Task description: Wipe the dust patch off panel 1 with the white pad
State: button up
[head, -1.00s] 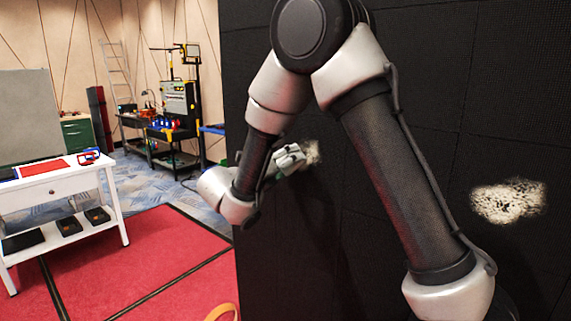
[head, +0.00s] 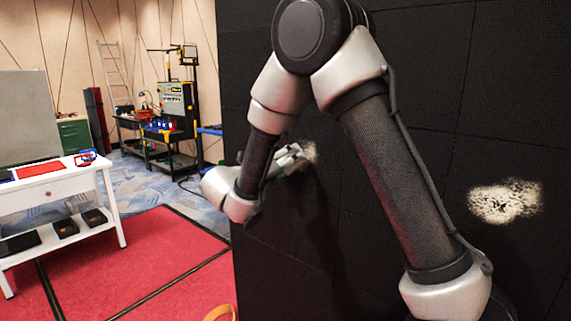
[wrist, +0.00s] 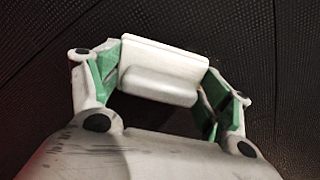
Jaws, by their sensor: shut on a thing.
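My gripper (wrist: 160,85) is shut on the white pad (wrist: 165,62), which spans between its green-lined fingers in the wrist view. The pad is up at the black panel wall; whether it touches cannot be told. In the head view my gripper (head: 290,160) is at the left part of the wall, partly hidden by my arm. A second, larger speckled dust patch (head: 506,201) is on the wall at the right. No panel numbers are visible.
The black video wall (head: 420,60) fills the right side. A white table (head: 60,195) with red and blue items stands at left on a red mat (head: 150,265). A workbench (head: 165,130) is at the back. An orange curved object (head: 219,312) is at the bottom edge.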

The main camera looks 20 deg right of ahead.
aim_at(302, 163)
jog(key=shift+w+d, duration=0.15)
jog(key=shift+d, duration=0.1)
jog(key=shift+s+d, duration=0.55)
jog(key=shift+s, duration=0.35)
jog(key=shift+s+d, duration=0.5)
jog(key=shift+s, duration=0.35)
jog(key=shift+s+d, duration=1.25)
jog(key=shift+s, duration=0.3)
jog(key=shift+w+a, duration=0.8)
jog(key=shift+w, duration=0.3)
jog(key=shift+w+a, duration=0.75)
jog(key=shift+w, duration=0.35)
jog(key=shift+w+a, duration=0.8)
jog(key=shift+w, duration=0.3)
jog(key=shift+s+r, duration=0.1)
jog(key=shift+r, duration=1.4)
jog(key=shift+s+d, duration=0.6)
jog(key=shift+s, duration=0.15)
jog(key=shift+s+d, duration=0.55)
jog(key=shift+s, duration=0.2)
jog(key=shift+s+d, duration=0.6)
jog(key=shift+s, duration=0.25)
jog(key=shift+s+d, duration=0.55)
jog(key=shift+s, duration=0.25)
jog(key=shift+d, duration=0.15)
